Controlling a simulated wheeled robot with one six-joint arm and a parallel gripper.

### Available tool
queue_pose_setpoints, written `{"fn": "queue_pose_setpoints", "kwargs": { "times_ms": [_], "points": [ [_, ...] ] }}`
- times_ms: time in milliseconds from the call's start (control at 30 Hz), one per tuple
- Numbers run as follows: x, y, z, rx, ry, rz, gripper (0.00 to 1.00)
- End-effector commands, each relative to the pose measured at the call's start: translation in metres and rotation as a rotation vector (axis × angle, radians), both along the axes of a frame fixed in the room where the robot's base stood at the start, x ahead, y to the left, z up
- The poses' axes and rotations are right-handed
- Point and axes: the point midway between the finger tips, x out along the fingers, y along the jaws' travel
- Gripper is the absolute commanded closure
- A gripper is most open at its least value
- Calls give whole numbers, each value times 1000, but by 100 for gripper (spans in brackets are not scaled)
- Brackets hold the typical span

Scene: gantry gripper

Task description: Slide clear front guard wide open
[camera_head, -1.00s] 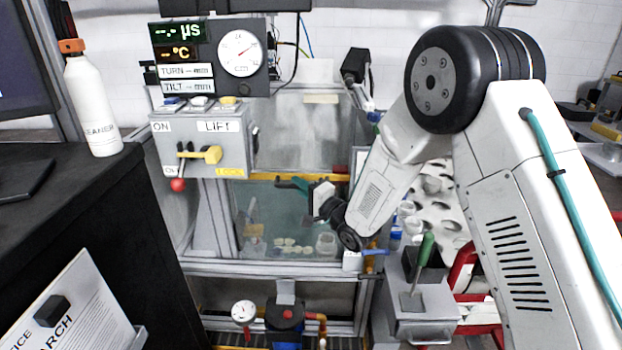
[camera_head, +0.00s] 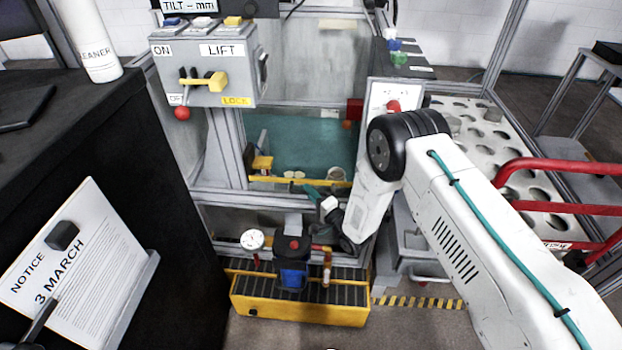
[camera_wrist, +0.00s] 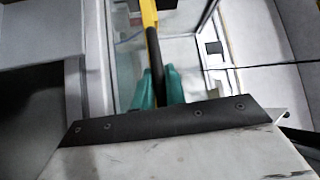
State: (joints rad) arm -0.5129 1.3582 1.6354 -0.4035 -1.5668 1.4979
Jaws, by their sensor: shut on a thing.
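The clear front guard has a yellow handle bar (camera_head: 270,181) along its upper edge. In the head view the bar lies low across the front of the metal-framed cabinet, with the teal interior (camera_head: 300,140) in plain view above it. The clear pane itself is hard to make out below the bar. My gripper (camera_head: 303,186) is at the bar, right of its middle. In the wrist view its two teal fingers (camera_wrist: 158,88) are shut on the bar, which shows yellow with a dark section (camera_wrist: 153,45). The exact contact is partly hidden.
A control box (camera_head: 205,70) marked LIFT, with a yellow lever, hangs above left. Inside the cabinet are a white cup (camera_head: 336,173) and a yellow block (camera_head: 262,162). Below stand a blue pump (camera_head: 292,270), a gauge (camera_head: 252,240) and a yellow-edged grate (camera_head: 300,310). A red rail (camera_head: 570,172) is at right.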

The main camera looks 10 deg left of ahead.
Motion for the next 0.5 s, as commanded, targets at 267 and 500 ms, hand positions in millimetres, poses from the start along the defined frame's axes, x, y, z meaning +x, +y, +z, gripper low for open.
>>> {"fn": "queue_pose_setpoints", "kwargs": {
  "times_ms": [267, 500],
  "points": [
    [0, -1, -18, 0, 1, -2, 100],
    [1, -1, -18, 0, 1, -2, 100]
  ]
}}
